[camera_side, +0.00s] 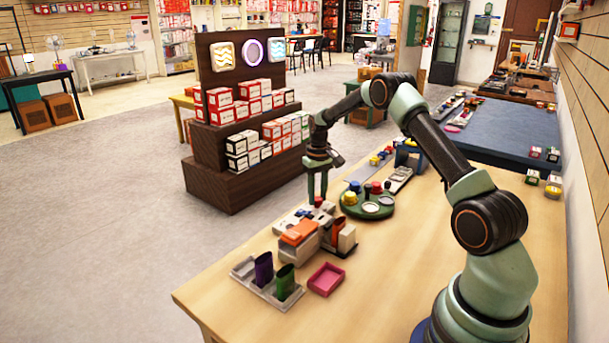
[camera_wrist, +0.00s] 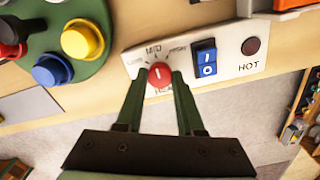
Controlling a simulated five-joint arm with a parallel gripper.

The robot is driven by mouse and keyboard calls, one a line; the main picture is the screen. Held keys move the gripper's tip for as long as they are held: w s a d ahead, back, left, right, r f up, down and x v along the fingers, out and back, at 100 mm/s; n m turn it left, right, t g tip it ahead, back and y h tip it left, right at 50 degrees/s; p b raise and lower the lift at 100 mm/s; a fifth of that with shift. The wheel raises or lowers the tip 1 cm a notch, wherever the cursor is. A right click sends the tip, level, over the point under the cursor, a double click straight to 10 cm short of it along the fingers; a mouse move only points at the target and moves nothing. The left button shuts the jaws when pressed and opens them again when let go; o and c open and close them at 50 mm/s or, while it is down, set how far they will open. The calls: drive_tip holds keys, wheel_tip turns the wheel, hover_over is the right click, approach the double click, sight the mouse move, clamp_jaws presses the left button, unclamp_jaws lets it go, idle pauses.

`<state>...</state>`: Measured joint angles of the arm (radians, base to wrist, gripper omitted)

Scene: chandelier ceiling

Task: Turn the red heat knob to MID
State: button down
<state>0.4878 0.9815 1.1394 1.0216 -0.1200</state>
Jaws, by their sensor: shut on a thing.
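The red heat knob (camera_wrist: 160,76) sits on a white panel (camera_wrist: 232,67) in the wrist view, with LOW, MID and a third, blurred label around it. A short white mark shows on the knob and seems to point up, roughly towards MID; its exact angle is too small to tell. My gripper (camera_wrist: 160,80) is shut on the knob, one finger on each side. In the side view my gripper (camera_side: 318,196) points down at the panel, and the knob is small and mostly hidden between the fingers.
The panel also has a blue rocker switch (camera_wrist: 205,58) and a dark round lamp (camera_wrist: 251,46) marked HOT. A green round board (camera_side: 372,211) with coloured pieces stands beside it. Orange and grey blocks (camera_side: 298,231) and a pink tray (camera_side: 326,279) lie nearer the table front.

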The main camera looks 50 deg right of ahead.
sight(317, 198)
idle(0.5)
drive_tip(key=c, duration=0.5)
unclamp_jaws()
wheel_tip(317, 198, up, 12)
drive_tip(key=shift+r, duration=0.1)
drive_tip(key=s+a+r+n+t, duration=0.1)
drive_tip(key=s+a+r, duration=0.2)
drive_tip(key=a+r, duration=0.35)
drive_tip(key=s+a+r+n+t, duration=0.1)
drive_tip(key=s+a+r+t, duration=0.15)
drive_tip(key=a+r, duration=0.4)
drive_tip(key=s+a+f, duration=0.1)
drive_tip(key=s+a, duration=0.3)
drive_tip(key=s+a+f+n+t, duration=0.1)
drive_tip(key=s+a, duration=0.3)
drive_tip(key=s, duration=0.1)
drive_tip(key=s+a+f+n+t, duration=0.1)
drive_tip(key=s+a+f, duration=0.1)
drive_tip(key=s+a, duration=0.2)
drive_tip(key=shift+s+a, duration=0.1)
drive_tip(key=shift+s, duration=0.15)
